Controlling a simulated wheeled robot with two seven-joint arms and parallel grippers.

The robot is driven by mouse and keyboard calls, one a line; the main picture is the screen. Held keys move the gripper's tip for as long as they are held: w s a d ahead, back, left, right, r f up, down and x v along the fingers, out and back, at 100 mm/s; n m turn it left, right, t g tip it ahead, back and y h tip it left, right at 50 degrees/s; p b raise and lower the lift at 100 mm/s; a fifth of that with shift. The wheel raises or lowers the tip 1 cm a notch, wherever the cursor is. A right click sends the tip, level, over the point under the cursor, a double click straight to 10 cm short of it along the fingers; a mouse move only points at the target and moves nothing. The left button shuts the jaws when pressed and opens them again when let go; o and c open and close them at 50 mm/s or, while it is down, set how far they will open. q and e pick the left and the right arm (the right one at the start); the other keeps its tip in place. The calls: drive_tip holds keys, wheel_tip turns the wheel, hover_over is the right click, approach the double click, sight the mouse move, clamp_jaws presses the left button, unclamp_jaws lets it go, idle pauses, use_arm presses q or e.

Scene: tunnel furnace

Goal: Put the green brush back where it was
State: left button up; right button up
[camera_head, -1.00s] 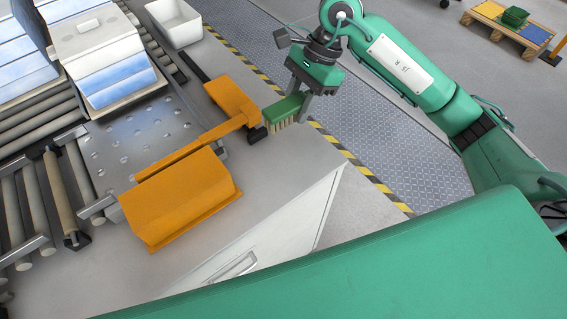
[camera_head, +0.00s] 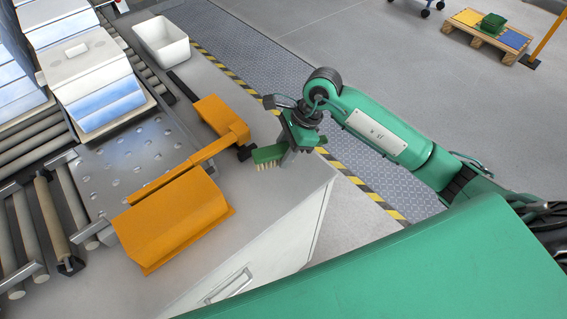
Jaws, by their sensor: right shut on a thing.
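The green brush (camera_head: 266,154) has a green back and pale bristles pointing down. It is at the right part of the grey worktop (camera_head: 296,190), beside the orange guard. My right gripper (camera_head: 287,155) is shut on the right end of the brush. The bristles look close to the worktop or touching it; I cannot tell which. My left gripper is not in view.
An orange guard (camera_head: 172,220) and its orange arm (camera_head: 222,118) stand just left of the brush. An empty white bin (camera_head: 162,42) sits at the back. White boxes (camera_head: 95,85) stand on rollers at left. Bare worktop lies in front of the brush.

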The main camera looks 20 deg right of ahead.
sight(278, 176)
wheel_tip(278, 176, down, 7)
drive_tip(key=shift+r+p, duration=0.15)
drive_tip(key=shift+p, duration=0.55)
drive_tip(key=shift+f, duration=0.25)
drive_tip(key=o, duration=1.2)
drive_tip(key=shift+r, duration=0.1)
drive_tip(key=b+v, duration=0.3)
drive_tip(key=v, duration=0.9)
